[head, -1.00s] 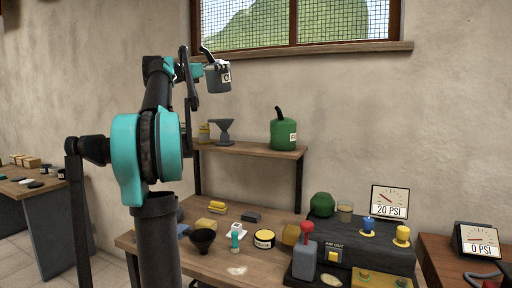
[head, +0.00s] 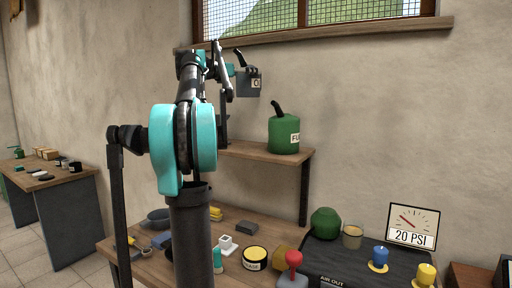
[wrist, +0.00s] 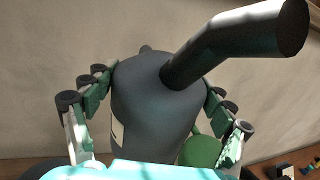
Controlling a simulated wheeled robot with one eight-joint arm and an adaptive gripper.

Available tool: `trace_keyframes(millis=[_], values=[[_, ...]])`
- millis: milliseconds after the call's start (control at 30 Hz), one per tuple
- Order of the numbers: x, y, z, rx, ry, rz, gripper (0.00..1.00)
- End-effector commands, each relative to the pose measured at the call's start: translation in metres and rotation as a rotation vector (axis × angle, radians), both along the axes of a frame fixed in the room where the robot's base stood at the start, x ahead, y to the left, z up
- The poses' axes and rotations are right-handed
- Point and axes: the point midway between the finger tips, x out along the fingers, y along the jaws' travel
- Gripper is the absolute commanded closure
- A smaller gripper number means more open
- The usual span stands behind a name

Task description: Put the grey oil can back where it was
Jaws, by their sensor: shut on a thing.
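The grey oil can (head: 250,84) is held in the air by my gripper (head: 237,72), above the wooden wall shelf (head: 236,150) and below the window. It has a dark angled spout and a pale label. In the wrist view the can (wrist: 150,100) fills the space between my gripper's two fingers (wrist: 158,110), which touch it on both sides. A green fuel can (head: 284,134) with a black spout stands at the shelf's right end; part of it shows in the wrist view (wrist: 200,151). My arm hides the shelf's left part.
The workbench (head: 232,265) below holds a yellow-and-black tin (head: 255,258), a white block and several small things. A black air unit (head: 350,260) with a 20 PSI gauge (head: 413,226) stands at right. The shelf is bare between my arm and the green can.

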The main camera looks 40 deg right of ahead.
Motion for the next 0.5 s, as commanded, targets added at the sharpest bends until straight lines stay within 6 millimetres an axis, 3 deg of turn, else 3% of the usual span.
trace_keyframes(millis=[267,500], values=[[-0.001,0.001,-0.036,0.007,0.004,0.000,0.78],[-0.001,0.001,-0.090,0.007,0.003,0.000,0.78]])
